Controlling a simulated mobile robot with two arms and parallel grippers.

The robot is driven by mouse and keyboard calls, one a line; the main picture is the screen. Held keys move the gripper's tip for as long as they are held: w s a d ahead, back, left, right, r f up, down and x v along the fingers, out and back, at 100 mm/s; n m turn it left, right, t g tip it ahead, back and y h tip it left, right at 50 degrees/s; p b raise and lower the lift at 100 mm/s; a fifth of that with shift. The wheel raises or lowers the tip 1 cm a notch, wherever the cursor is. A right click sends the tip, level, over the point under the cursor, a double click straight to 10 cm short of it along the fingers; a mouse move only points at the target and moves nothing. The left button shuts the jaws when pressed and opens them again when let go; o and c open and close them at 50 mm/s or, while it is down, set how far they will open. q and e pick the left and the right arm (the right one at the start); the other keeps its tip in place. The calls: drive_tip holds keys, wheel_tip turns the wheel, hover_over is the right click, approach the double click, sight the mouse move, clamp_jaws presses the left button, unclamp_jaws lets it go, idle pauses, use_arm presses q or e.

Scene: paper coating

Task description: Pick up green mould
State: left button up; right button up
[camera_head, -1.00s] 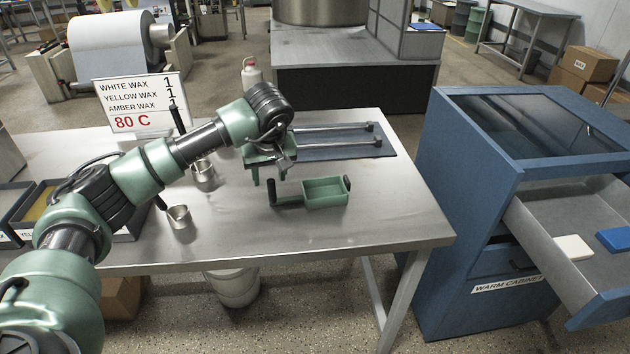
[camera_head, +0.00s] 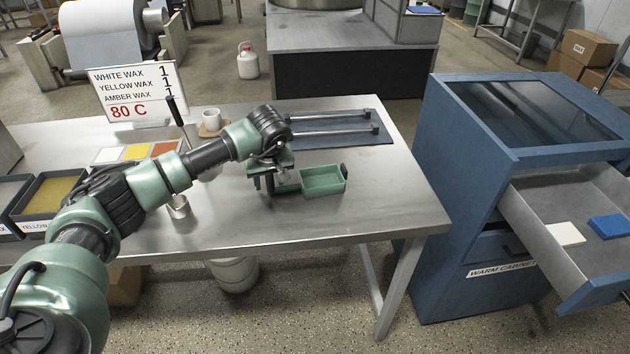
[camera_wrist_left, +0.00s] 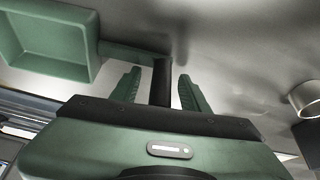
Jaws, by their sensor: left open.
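The green mould (camera_head: 323,181) is a small rectangular open tray lying on the metal table. It also shows at the upper left of the left wrist view (camera_wrist_left: 48,42). Its green arm leads to a black grip (camera_wrist_left: 162,82). My left gripper (camera_head: 265,184) is open at the mould's left side. In the left wrist view its two green fingers (camera_wrist_left: 159,75) stand on either side of the black grip. I cannot tell whether they touch it. In the head view my gripper hides that grip. My right gripper is not in view.
A dark mat with two metal rails (camera_head: 340,128) lies behind the mould. A small metal cup (camera_head: 178,206) stands left of my gripper. The blue warm cabinet (camera_head: 455,200) has an open drawer at right. The table's front right is clear.

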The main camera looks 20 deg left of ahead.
use_arm(q)
clamp_jaws()
idle(1.3)
